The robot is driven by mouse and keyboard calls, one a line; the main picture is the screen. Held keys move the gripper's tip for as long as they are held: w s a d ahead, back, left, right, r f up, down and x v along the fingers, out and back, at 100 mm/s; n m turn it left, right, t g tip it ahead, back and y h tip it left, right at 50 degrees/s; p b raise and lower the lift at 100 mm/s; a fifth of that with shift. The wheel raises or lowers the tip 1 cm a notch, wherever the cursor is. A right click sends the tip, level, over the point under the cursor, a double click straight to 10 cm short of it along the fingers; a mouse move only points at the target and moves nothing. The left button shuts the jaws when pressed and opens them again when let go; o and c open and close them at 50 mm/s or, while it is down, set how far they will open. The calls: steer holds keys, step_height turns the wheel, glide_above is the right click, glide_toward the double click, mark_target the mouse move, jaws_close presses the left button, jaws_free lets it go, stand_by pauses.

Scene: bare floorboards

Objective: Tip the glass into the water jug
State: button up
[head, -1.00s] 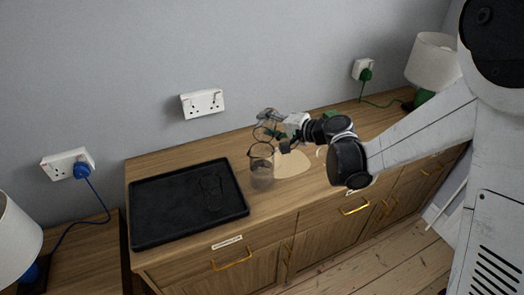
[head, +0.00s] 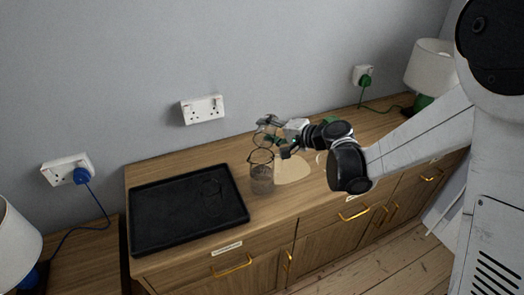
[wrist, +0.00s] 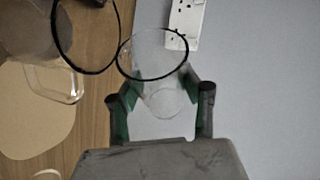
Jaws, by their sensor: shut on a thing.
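The water jug (head: 262,181), clear with a dark rim and greyish-brown contents, stands upright on the cabinet top, right of the black tray. My gripper (head: 277,130) is above it at the back right, shut on the clear dark-rimmed glass (head: 265,139). In the wrist view the glass (wrist: 153,58) sits between the fingers of my gripper (wrist: 160,88). Its rim overlaps the edge of the jug's dark rim (wrist: 118,20) in that view. The glass appears tilted; its exact angle and contents are hard to tell.
A pale flat patch (head: 296,170) lies right of the jug. A wall socket (head: 203,109) is behind. The cabinet's front edge is close to the jug and tray.

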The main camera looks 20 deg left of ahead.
steer(key=shift+w+f, duration=0.1)
steer(key=shift+f, duration=0.05)
steer(key=r+m+g+p, duration=0.1)
steer(key=p, duration=0.2)
steer(key=shift+w, duration=0.2)
steer(key=shift+w+f+m+g+h+b, duration=0.3)
steer(key=shift+w+f+m+g+b, duration=0.3)
steer(key=shift+f+m+b, duration=0.15)
steer(key=shift+f+m+g+b, duration=0.4)
steer(key=shift+m+g+b, duration=0.05)
steer(key=shift+g+b, duration=0.1)
steer(key=shift+s+r+m+g, duration=0.1)
steer(key=shift+r+m+g, duration=0.65)
steer(key=shift+m+g, duration=0.35)
steer(key=shift+f+m+g+b, duration=0.5)
steer(key=shift+f+b, duration=0.25)
steer(key=shift+b, duration=0.3)
steer(key=w+f+m+g+b, duration=0.4)
steer(key=f+b, duration=0.2)
steer(key=b, duration=0.1)
steer(key=shift+f, duration=0.4)
